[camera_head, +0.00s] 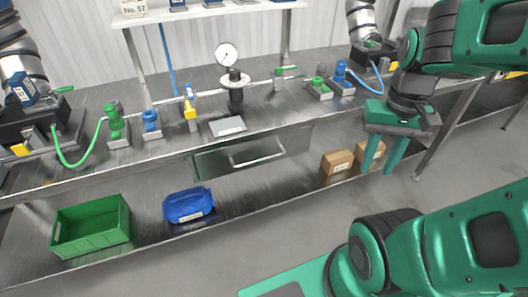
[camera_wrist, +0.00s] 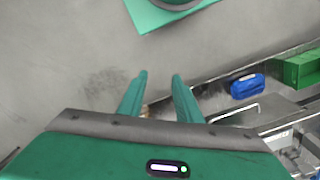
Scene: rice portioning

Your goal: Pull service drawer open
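The service drawer (camera_head: 222,160) is a grey metal drawer under the steel bench top, near the middle of the head view. Its front carries a silver bar handle (camera_head: 258,154). The drawer looks shut or nearly so; I cannot tell exactly. In the wrist view the handle (camera_wrist: 236,113) shows right of the fingers. My gripper (camera_head: 382,168) hangs to the right of the drawer, apart from the handle, its green fingers pointing down. In the wrist view my gripper (camera_wrist: 158,78) shows two fingers set apart with nothing between them.
Small cardboard boxes (camera_head: 337,162) stand on the shelf near my gripper. Valves and a pressure gauge (camera_head: 227,54) stand on the bench top. The floor in front is clear.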

